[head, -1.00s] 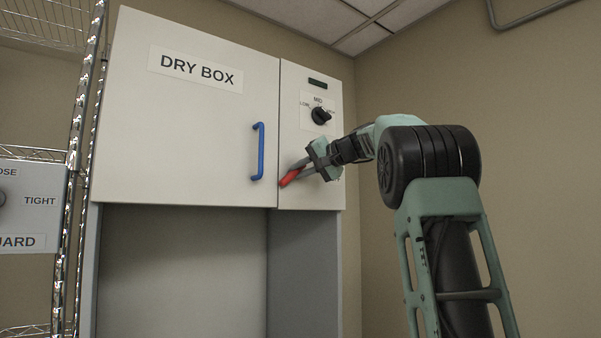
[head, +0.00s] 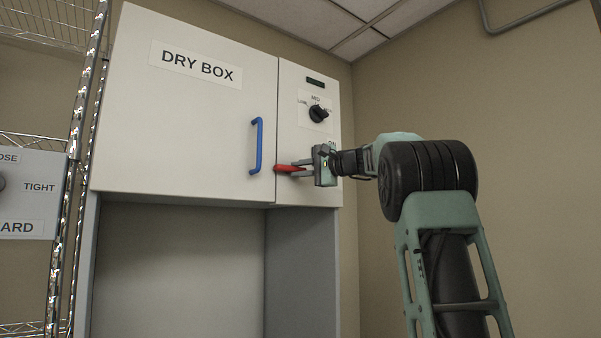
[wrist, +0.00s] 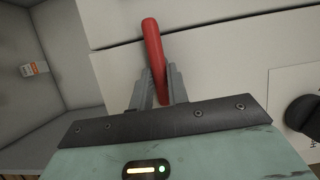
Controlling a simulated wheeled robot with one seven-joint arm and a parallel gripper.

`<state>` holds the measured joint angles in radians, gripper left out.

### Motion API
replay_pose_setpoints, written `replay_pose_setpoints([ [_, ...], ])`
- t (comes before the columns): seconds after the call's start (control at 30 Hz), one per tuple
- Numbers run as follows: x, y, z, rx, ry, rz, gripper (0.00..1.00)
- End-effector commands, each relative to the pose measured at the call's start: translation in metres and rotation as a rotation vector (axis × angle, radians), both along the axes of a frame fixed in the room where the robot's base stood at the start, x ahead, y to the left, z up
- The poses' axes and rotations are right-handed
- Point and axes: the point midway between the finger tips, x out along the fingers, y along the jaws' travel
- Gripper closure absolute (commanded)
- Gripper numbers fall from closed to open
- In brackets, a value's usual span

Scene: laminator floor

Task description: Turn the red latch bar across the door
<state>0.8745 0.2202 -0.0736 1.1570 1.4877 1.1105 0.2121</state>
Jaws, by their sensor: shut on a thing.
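The red latch bar (head: 288,168) sits on the dry box's right panel, by the door's lower right edge. It lies nearly level in the head view, its left end reaching the seam beside the door (head: 190,110). My gripper (head: 303,168) comes from the right and is shut on the latch bar. In the wrist view the bar (wrist: 153,45) stands out beyond the two grey fingers (wrist: 158,85), crossing the door seam. The part of the bar between the fingers is partly hidden. The door looks closed.
A blue handle (head: 256,146) stands out from the door, left of the bar. A black knob (head: 319,114) is on the panel above my gripper. A wire shelf post (head: 78,150) stands at the left. Below the box is an open recess (head: 180,265).

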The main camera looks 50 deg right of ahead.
Motion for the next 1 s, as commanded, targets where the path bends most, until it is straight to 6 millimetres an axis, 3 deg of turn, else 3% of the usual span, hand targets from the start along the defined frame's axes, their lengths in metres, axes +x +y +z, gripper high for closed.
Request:
replay_pose_setpoints([
  [0.53, -0.0004, -0.0012, -0.0012, 0.024, -0.003, -0.003, 1.00],
  [0.57, -0.0004, -0.0012, -0.0013, 0.023, -0.003, -0.003, 0.75],
  [0.6, -0.0004, -0.0012, -0.0013, 0.023, -0.003, -0.002, 0.64],
  [1.0, -0.0064, -0.0020, -0.0017, 0.020, -0.005, -0.003, 0.62],
])
